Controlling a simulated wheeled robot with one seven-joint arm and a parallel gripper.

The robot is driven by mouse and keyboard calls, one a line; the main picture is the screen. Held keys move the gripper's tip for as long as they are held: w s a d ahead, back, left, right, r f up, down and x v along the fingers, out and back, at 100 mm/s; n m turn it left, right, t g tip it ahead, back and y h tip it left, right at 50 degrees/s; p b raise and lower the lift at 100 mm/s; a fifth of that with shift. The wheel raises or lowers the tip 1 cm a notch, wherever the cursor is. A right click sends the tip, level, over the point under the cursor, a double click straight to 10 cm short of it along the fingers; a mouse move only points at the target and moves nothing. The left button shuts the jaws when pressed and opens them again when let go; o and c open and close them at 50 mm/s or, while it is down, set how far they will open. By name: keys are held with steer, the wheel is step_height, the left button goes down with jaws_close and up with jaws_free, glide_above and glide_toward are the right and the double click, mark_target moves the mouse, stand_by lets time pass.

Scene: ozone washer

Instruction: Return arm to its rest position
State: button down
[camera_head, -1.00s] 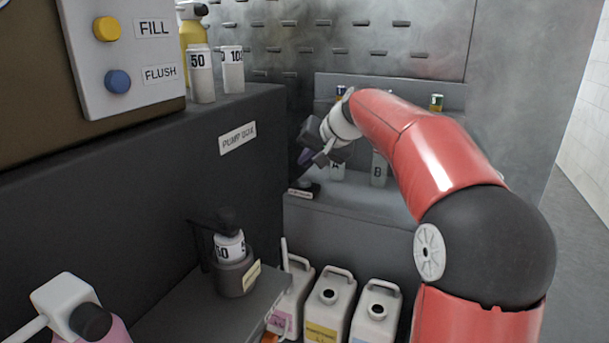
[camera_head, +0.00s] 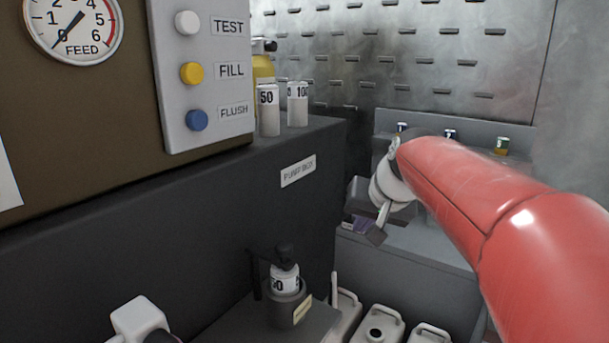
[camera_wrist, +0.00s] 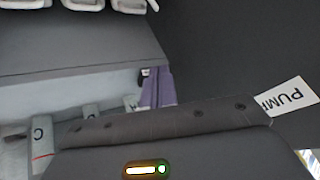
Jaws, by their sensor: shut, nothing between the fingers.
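My red arm (camera_head: 470,200) reaches in from the right in the head view and bends down to a white wrist. My gripper (camera_head: 356,223) hangs at the lower left of that wrist, close to the low grey counter behind the pump box. Its purple fingers lie together in the wrist view (camera_wrist: 156,86), with nothing between them. The dark gripper body fills the bottom of that view. Part of the gripper is hidden by its own housing in the head view.
The dark pump box (camera_head: 200,215) stands left of my gripper. White jugs (camera_head: 378,328) stand low at the front. A bottle marked C (camera_wrist: 42,145) shows in the wrist view.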

steer(key=s+f, duration=0.4)
steer(key=s, duration=0.4)
steer(key=s+d+f+n+h, duration=0.1)
steer(key=s+f, duration=0.3)
steer(key=s, duration=0.4)
steer(key=s+d+f+g+h, duration=0.1)
steer(key=s+f, duration=0.4)
steer(key=s, duration=0.2)
steer(key=shift+s+d+n, duration=0.25)
steer(key=shift+s+n, duration=0.15)
steer(key=shift+w, duration=0.1)
stand_by(0.4)
